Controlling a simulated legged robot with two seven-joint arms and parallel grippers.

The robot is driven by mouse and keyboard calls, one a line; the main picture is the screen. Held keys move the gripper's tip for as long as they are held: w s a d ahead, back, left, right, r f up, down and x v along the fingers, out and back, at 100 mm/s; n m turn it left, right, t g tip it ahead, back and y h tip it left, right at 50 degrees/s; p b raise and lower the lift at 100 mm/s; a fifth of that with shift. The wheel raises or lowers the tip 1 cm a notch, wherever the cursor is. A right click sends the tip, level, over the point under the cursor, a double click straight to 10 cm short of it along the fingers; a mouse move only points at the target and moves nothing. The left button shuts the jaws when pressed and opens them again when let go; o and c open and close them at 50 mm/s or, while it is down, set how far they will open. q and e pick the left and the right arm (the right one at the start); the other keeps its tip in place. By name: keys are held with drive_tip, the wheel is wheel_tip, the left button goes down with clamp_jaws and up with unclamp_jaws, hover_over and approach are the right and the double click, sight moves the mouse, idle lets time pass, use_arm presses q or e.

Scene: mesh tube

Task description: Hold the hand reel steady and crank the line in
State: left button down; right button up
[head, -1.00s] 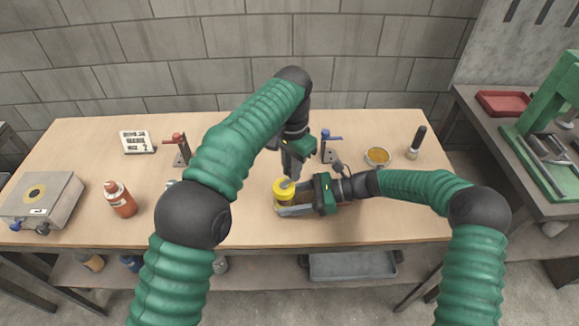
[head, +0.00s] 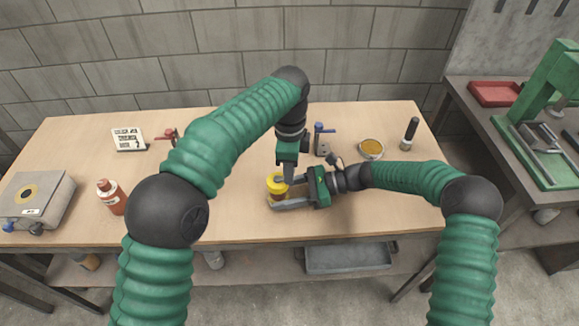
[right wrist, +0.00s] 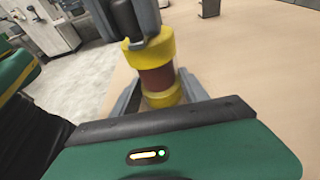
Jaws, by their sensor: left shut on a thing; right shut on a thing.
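The hand reel (head: 275,181) stands on the bench near its front edge, a yellow spool with a brown-red middle. In the right wrist view its two yellow flanges and wound middle (right wrist: 155,78) show clearly. My right gripper (head: 290,195) comes in from the right, shut around the reel, with one finger on each side. My left gripper (head: 287,176) reaches down from above, shut at the top of the reel. In the right wrist view the left gripper's grey fingers (right wrist: 142,35) cover the crank, so its handle is mostly hidden.
Behind the grippers stands a blue-topped clamp (head: 322,139), with a dish (head: 371,148) and a dark-handled brush (head: 410,134) to its right. At left are a red-brown bottle (head: 111,197), a grey box (head: 38,199) and a sign card (head: 128,139). The bench front is clear.

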use_arm(q)
drive_tip(key=m, duration=0.3)
drive_tip(key=s+m, duration=0.1)
drive_tip(key=m, duration=0.1)
drive_tip(key=shift+s+a+m, duration=0.1)
drive_tip(key=shift+a+m, duration=0.2)
drive_tip(key=shift+a, duration=0.1)
drive_tip(key=m, duration=0.3)
drive_tip(key=s+a+m, duration=0.1)
drive_tip(key=m, duration=0.1)
drive_tip(key=shift+a+m, duration=0.1)
drive_tip(key=shift+m, duration=0.2)
use_arm(e)
drive_tip(key=shift+s, duration=0.1)
use_arm(q)
drive_tip(key=c, duration=1.3)
unclamp_jaws()
drive_tip(key=shift+c, duration=0.2)
wheel_tip(320, 180, up, 12)
drive_tip(key=shift+f, duration=0.1)
